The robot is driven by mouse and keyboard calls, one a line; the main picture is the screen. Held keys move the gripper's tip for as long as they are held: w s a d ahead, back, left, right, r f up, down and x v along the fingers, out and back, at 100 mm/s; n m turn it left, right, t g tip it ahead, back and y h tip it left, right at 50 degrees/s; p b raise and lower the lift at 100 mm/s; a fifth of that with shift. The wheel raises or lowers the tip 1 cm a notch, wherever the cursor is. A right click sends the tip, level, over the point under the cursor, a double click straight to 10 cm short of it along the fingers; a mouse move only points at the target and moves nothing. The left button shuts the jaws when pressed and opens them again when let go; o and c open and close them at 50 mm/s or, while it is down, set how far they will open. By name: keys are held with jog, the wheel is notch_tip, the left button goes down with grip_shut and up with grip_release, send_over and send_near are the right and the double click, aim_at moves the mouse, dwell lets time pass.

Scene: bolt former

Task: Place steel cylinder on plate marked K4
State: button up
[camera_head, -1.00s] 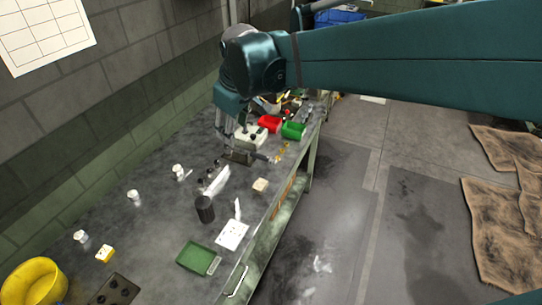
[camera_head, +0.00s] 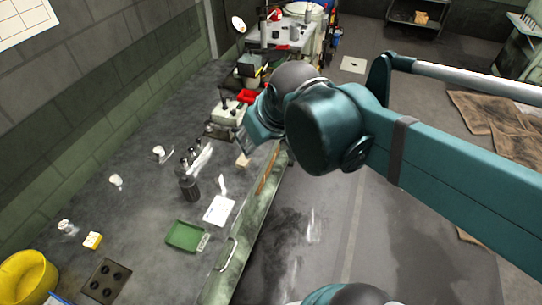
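A dark upright cylinder (camera_head: 190,188) stands on the workbench (camera_head: 135,225), left of a white sheet or plate (camera_head: 218,210) with small dark marks. Small dark upright pieces (camera_head: 185,162) stand just behind it. I cannot tell which of these is the steel cylinder. A dark plate with several round holes (camera_head: 105,281) lies at the near left of the bench. No K4 marking is readable. My gripper is not visible; my teal wrist and arm cover the area by the bench's right edge.
A green tray (camera_head: 184,236) lies near the front edge. Small white pieces (camera_head: 116,180) stand along the wall side.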

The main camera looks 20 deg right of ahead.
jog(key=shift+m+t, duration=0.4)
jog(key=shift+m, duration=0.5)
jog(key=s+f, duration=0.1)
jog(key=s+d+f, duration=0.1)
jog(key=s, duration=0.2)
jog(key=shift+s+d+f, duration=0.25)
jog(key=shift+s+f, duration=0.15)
